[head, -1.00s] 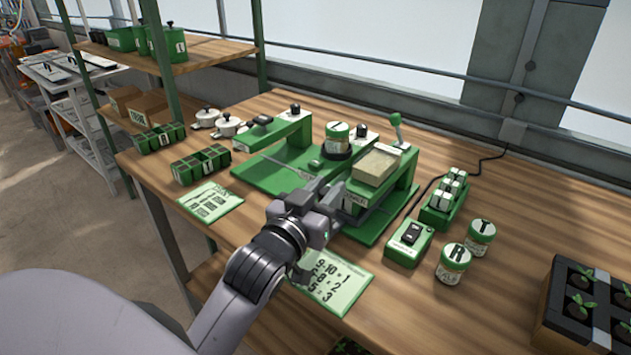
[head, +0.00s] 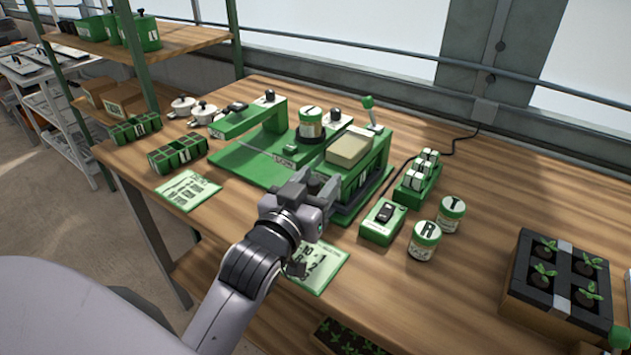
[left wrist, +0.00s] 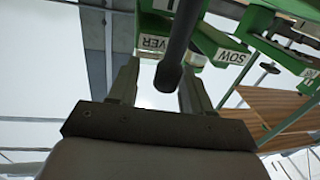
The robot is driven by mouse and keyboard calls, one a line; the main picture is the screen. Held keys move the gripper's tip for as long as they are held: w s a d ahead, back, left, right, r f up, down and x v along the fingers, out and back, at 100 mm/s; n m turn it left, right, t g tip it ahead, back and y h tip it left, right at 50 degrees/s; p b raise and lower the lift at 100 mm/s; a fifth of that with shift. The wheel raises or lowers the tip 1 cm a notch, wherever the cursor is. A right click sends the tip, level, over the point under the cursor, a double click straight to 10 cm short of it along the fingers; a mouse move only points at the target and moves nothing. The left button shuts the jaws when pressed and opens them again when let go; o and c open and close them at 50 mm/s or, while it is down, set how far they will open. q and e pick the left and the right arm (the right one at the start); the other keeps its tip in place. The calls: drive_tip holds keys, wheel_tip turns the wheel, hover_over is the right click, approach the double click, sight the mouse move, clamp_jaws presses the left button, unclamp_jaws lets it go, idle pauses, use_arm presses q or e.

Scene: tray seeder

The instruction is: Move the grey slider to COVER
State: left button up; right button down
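The green tray seeder (head: 232,163) stands on the bench, with a tan block (head: 349,149) on its right part. My left gripper (head: 328,184) is at the seeder's front edge in the head view and hides part of it. In the left wrist view, my left gripper (left wrist: 158,68) is open, with one finger on each side of a dark grey rod with a rounded end, seemingly the grey slider (left wrist: 170,72). A gap shows beside the left finger. A partly hidden label reading "OVER" (left wrist: 152,43) is behind the rod; a SOW label (left wrist: 232,57) is to the right. My right gripper is not in view.
A small green switch box (head: 382,222), two jars (head: 424,240) and a rack of white-capped items (head: 417,178) stand right of the seeder. Printed cards (head: 188,190) lie in front. A seedling tray (head: 530,290) is at the right. The bench's right back is clear.

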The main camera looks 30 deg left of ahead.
use_arm(q)
drive_tip(key=s, duration=0.6)
drive_tip(key=shift+d+b, duration=0.2)
drive_tip(key=shift+b, duration=0.2)
drive_tip(key=shift+s+d, duration=0.1)
drive_tip(key=shift+s, duration=0.45)
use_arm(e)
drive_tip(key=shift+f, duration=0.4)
